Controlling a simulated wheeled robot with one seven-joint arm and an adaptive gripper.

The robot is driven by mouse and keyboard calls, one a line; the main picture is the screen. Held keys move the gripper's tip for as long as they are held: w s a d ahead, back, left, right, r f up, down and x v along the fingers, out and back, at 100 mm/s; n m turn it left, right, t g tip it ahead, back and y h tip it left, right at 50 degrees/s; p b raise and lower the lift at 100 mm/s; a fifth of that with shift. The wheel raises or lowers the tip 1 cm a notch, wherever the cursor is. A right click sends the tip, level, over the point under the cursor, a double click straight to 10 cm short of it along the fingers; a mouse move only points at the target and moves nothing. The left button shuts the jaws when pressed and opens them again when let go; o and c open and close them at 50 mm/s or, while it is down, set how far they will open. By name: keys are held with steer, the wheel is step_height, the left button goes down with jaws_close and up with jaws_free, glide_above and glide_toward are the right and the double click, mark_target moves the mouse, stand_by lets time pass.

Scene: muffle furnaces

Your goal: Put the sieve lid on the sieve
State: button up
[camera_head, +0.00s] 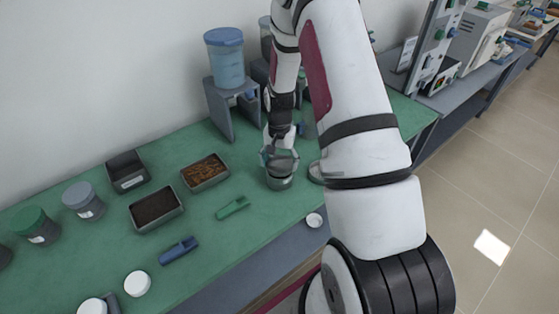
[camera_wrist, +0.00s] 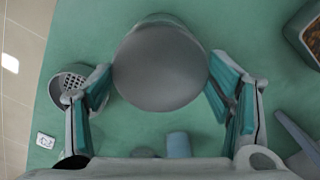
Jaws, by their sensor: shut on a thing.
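My gripper (camera_wrist: 160,82) is shut on the sieve lid (camera_wrist: 160,68), a smooth grey disc held by its rim between the two teal-padded fingers. In the head view my gripper (camera_head: 280,152) points down at the green bench. A short grey metal cylinder, apparently the sieve (camera_head: 280,183), stands directly under it. In the wrist view the disc covers nearly all of what is below, with only a grey edge showing beyond its far rim. I cannot tell whether lid and cylinder touch.
A round perforated grey vessel (camera_wrist: 70,88) stands beside the left finger. Trays of brown material (camera_head: 205,171) and dark material (camera_head: 156,207) lie to the left in the head view. A green tool (camera_head: 233,208) lies nearer. A stand with a blue-lidded container (camera_head: 225,60) is behind.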

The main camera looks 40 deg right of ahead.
steer(key=shift+f, duration=0.4)
stand_by(0.3)
steer(key=o, duration=1.2)
steer(key=shift+o, duration=0.6)
steer(key=shift+r+p, duration=0.7)
steer(key=shift+r, duration=2.75)
